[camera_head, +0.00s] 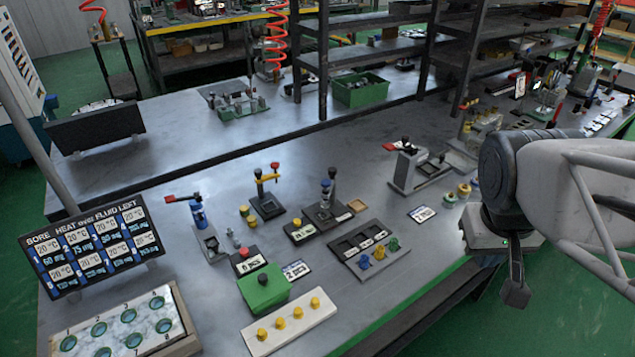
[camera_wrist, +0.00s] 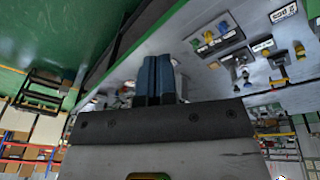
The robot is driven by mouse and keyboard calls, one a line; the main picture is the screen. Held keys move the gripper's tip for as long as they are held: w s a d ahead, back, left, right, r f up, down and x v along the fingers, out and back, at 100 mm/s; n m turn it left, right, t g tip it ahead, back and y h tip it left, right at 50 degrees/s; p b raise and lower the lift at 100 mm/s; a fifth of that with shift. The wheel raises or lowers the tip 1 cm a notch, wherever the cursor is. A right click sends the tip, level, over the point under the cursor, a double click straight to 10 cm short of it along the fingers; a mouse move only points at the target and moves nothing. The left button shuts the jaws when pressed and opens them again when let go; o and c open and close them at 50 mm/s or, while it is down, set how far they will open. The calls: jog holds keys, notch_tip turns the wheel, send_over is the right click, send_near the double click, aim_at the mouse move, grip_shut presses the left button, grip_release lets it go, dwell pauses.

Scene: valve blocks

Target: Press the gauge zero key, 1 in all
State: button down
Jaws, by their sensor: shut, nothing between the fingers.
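I cannot tell for certain which part is the gauge zero key; no legible label names it. My gripper (camera_head: 515,292) hangs at the right, past the bench's front edge, well apart from both. Its blue fingers (camera_wrist: 160,72) are together and empty in the wrist view.
A display board (camera_head: 105,245) and a tray with numbered round pockets (camera_head: 122,330) stand at the left. A white strip with yellow pegs (camera_head: 290,322) lies at the front edge. Shelving (camera_head: 370,60) stands behind.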

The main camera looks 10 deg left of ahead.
jog(key=w+a+f+n+h, duration=0.2)
jog(key=w+a+n, duration=0.3)
jog(key=w, duration=0.6)
jog(key=n+t+h, duration=0.3)
jog(key=n+t, duration=0.2)
jog(key=n, duration=0.8)
send_over(298, 223)
notch_tip(298, 223, down, 15)
jog(key=shift+w+a+f, duration=0.1)
jog(key=shift+a+f, duration=0.05)
jog(key=shift+f, duration=0.25)
jog(key=shift+f, duration=4.15)
